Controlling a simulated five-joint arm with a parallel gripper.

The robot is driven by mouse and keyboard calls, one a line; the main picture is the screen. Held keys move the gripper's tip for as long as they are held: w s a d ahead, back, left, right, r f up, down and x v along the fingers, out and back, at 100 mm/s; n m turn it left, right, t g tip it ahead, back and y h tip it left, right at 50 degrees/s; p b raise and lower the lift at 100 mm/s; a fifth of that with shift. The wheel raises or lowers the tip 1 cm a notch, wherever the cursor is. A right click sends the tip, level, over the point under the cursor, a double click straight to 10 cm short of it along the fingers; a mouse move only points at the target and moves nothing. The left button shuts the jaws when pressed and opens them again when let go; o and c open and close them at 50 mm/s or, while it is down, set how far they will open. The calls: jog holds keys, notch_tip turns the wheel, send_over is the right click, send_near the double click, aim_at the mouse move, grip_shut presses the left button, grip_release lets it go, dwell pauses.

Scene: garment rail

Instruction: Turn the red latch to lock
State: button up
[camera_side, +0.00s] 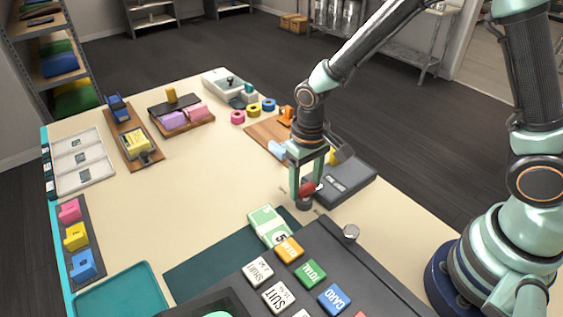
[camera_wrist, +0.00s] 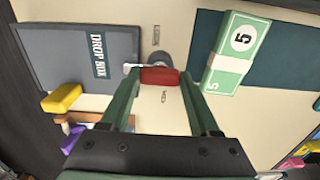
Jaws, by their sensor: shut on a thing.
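The red latch (camera_wrist: 160,76) sits on a dark round post on the cream table. It lies between the two fingers of my gripper (camera_wrist: 158,78) in the wrist view, with a finger at each end of it. My gripper is shut on the red latch. In the side view the red latch (camera_side: 307,188) shows between the fingers of my gripper (camera_side: 307,196), which points down. Small marks on the table stand around the post, one above and one below it in the wrist view. Their lettering is too small to read surely.
A grey drop box (camera_side: 345,182) stands close beside the latch. A bundle of green notes (camera_wrist: 232,52) lies on the other side, by a dark green mat (camera_side: 215,262). A black register with coloured keys (camera_side: 312,272) fills the front.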

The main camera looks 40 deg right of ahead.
aim_at(305, 186)
jog(key=o, duration=1.4)
jog(key=shift+c, duration=0.2)
notch_tip(305, 186, up, 12)
jog(key=shift+r, duration=0.1)
jog(key=s+d+r+t, duration=0.5)
jog(key=s+d+r, duration=0.2)
jog(key=d, duration=0.3)
jog(key=shift+d+r+t, duration=0.3)
jog(key=shift+d+r, duration=0.1)
jog(key=shift+r, duration=0.5)
